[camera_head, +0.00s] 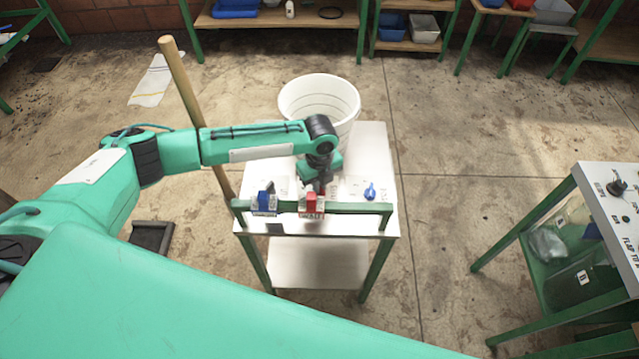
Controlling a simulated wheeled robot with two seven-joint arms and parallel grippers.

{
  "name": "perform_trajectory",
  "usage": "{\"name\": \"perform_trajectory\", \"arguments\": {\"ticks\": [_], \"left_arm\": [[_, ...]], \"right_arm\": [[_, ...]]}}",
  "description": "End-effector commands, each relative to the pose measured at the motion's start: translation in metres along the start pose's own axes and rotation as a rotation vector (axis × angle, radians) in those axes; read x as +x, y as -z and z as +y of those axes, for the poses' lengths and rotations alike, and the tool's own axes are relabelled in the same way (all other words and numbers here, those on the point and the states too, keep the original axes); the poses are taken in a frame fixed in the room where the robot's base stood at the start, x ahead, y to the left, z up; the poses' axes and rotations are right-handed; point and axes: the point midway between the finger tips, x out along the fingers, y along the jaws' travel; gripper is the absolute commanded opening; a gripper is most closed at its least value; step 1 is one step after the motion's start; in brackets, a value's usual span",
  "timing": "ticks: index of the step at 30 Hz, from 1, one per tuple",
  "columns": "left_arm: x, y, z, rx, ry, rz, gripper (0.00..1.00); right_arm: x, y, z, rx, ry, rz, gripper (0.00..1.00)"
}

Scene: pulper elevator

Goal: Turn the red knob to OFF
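A small red part (311,202), which looks like the red knob, sits at the front rail of the white table (355,224) in the middle. A white plate with lettering too small to read shows below it. My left gripper (319,187) points down just behind the red part, close to it. I cannot tell whether they touch. The gripper's fingers are small, dark and partly hidden, so their opening is unclear. My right gripper is out of view.
A blue part (264,200) is left of the red one and a blue knob (370,191) is right. A white bucket (322,92) stands behind; a wooden pole (188,98) leans at left. A panel with a black knob (617,187) is at right. Floor between is clear.

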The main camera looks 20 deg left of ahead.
Motion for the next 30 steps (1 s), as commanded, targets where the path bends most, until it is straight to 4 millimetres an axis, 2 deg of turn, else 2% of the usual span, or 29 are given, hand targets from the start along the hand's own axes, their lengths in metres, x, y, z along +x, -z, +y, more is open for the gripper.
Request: {"name": "perform_trajectory", "arguments": {"ticks": [8, 14, 20, 30], "left_arm": [[0.0, 0.0, 0.001, -0.005, -0.002, 0.001, 0.0], [-0.002, 0.0, 0.001, -0.056, -0.003, 0.002, 0.0], [-0.004, 0.001, 0.001, -0.178, -0.003, 0.003, 0.0], [-0.004, 0.001, 0.001, -0.491, -0.004, 0.003, 0.0]], "right_arm": [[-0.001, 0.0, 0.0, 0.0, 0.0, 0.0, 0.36], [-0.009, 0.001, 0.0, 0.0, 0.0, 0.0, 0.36], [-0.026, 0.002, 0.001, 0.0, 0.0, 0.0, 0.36], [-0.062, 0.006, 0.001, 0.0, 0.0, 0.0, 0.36]]}}
